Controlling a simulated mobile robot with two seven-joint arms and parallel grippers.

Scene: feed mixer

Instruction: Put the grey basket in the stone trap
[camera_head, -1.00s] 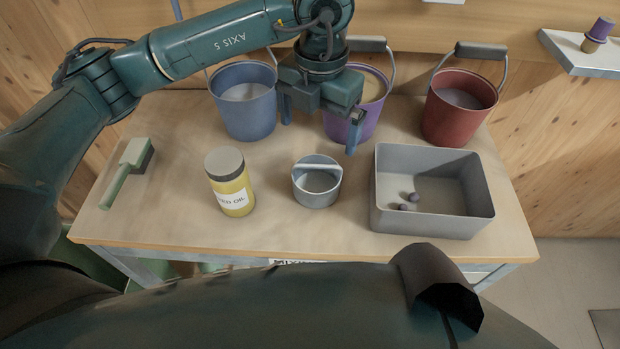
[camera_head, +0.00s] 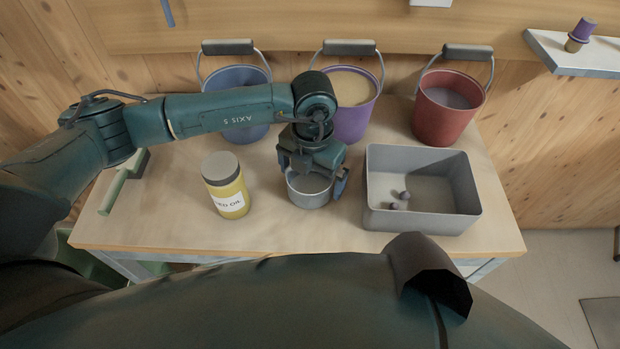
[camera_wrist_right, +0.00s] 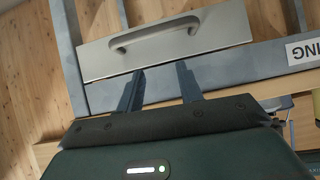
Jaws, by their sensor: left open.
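The grey basket (camera_head: 309,198) is a small round grey pot in the middle of the table. Its crossbar handle, seen earlier, is now hidden by my left gripper. My left gripper (camera_head: 312,176) is open and directly over the basket, a finger at each side of its rim; I cannot tell if they touch it. A grey rectangular box (camera_head: 420,221), which I take for the stone trap, stands right of the basket and holds two small dark lumps (camera_head: 400,200). My right gripper (camera_wrist_right: 160,72) shows in the right wrist view, fingers apart and empty, before a drawer front.
A yellow oil jar (camera_head: 226,186) stands left of the basket. Blue (camera_head: 240,122), purple (camera_head: 352,112) and red (camera_head: 446,112) buckets line the back. A green brush (camera_head: 122,182) lies at the left. A drawer (camera_wrist_right: 168,42) with a bar handle faces the right wrist camera.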

